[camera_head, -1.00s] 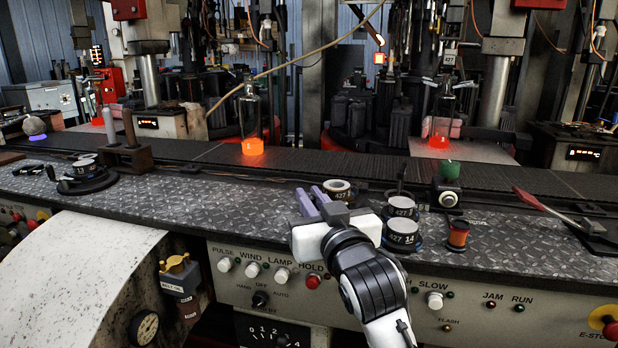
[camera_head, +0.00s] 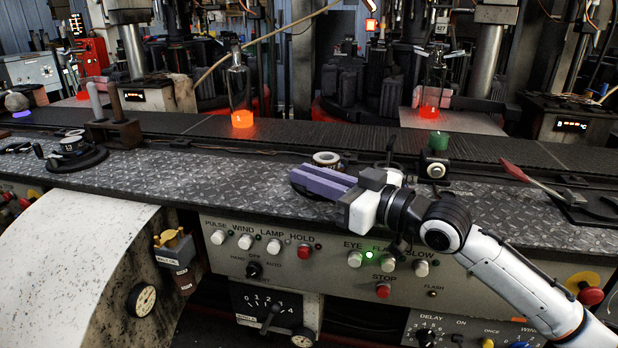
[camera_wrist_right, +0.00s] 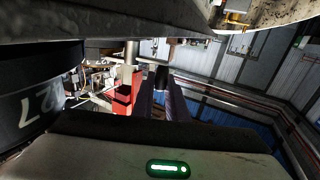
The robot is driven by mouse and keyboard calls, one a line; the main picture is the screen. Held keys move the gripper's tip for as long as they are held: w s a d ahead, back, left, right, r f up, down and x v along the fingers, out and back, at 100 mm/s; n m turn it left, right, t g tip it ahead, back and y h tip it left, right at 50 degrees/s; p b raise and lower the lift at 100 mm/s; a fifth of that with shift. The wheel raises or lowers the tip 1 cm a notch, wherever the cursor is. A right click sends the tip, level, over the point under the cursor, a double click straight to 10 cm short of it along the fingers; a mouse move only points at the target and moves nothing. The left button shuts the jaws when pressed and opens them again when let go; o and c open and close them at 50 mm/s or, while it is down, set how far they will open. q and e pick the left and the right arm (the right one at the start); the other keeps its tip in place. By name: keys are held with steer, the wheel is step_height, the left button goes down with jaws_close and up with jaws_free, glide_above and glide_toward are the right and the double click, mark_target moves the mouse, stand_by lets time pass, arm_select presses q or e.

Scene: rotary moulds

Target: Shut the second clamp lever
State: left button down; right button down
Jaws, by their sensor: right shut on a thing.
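My right gripper (camera_head: 322,182) has purple fingers pointing left, low over the patterned bench top (camera_head: 240,185). In the right wrist view its fingers (camera_wrist_right: 162,98) are close around a small dark upright piece (camera_wrist_right: 162,76); I cannot tell whether this is a clamp lever. A dark round base shows partly under the fingers in the head view. A lever with a red handle (camera_head: 517,171) stands tilted up from a black base (camera_head: 590,208) at the right, apart from my gripper. Which lever is the second is not clear. My left gripper is out of view.
A tape-like ring (camera_head: 327,158) lies behind the gripper. A large dark cylinder (camera_wrist_right: 30,108) stands close at the left in the wrist view. A green-topped sensor (camera_head: 436,165) stands behind my wrist. A black fixture (camera_head: 75,152) is at left. Glowing glass (camera_head: 240,100) stands behind.

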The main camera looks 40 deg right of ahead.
stand_by(0.6)
steer(key=c, duration=1.7)
jaws_free()
steer(key=shift+c, duration=0.2)
steer(key=shift+s+d, duration=0.1)
steer(key=shift+s, duration=0.05)
steer(key=b+v, duration=0.2)
steer(key=v, duration=0.8)
steer(key=shift+b, duration=0.35)
